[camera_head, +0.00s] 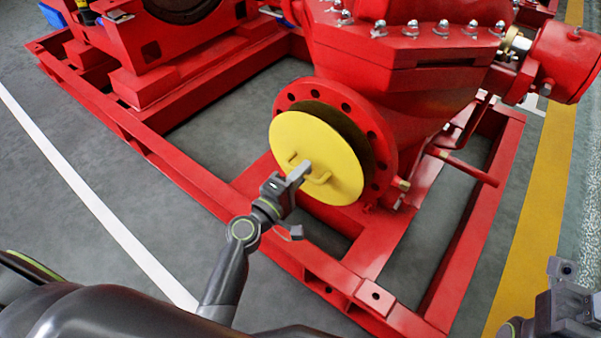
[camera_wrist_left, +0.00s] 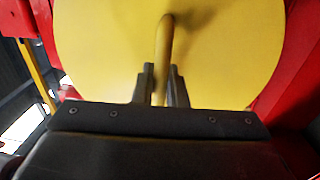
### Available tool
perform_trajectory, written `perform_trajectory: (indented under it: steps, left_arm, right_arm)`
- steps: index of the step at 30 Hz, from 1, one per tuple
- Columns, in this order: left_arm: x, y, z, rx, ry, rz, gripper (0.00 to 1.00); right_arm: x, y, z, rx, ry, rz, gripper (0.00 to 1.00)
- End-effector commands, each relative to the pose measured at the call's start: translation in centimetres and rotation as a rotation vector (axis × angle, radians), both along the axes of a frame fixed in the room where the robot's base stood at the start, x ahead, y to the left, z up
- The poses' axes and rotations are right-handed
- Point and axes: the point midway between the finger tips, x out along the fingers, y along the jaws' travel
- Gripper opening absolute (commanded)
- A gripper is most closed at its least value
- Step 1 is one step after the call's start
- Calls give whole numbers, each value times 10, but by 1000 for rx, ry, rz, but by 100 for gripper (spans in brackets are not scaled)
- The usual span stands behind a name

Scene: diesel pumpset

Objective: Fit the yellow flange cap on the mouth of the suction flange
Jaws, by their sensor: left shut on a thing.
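The yellow flange cap (camera_head: 330,150) is a round disc with a bar handle, held upright in front of the red suction flange (camera_head: 378,140). The cap covers much of the flange's dark mouth (camera_head: 345,118), which shows as a crescent at the upper right of the cap. I cannot tell whether cap and flange touch. My left gripper (camera_head: 302,170) is shut on the cap's handle. In the left wrist view the fingers (camera_wrist_left: 161,85) grip the yellow handle (camera_wrist_left: 164,45), with the cap (camera_wrist_left: 215,50) filling the space behind. My right gripper (camera_head: 562,275) is at the lower right, its fingers unclear.
The red pump body (camera_head: 430,70) rises behind the flange. A red base frame (camera_head: 215,185) runs around and below it. A red pipe (camera_head: 468,168) sticks out at the right. Grey floor (camera_head: 60,200) with a white line lies at the left; a yellow stripe (camera_head: 540,210) runs at the right.

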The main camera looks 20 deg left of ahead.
Motion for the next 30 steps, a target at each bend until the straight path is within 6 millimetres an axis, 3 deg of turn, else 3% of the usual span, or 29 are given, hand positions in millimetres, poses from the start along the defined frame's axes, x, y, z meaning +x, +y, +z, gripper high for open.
perform_trajectory:
  steps: [30]
  left_arm:
    - [22,-8,1,-1,-3,0,0]
  right_arm:
    - [0,0,-1,0,0,0,44]
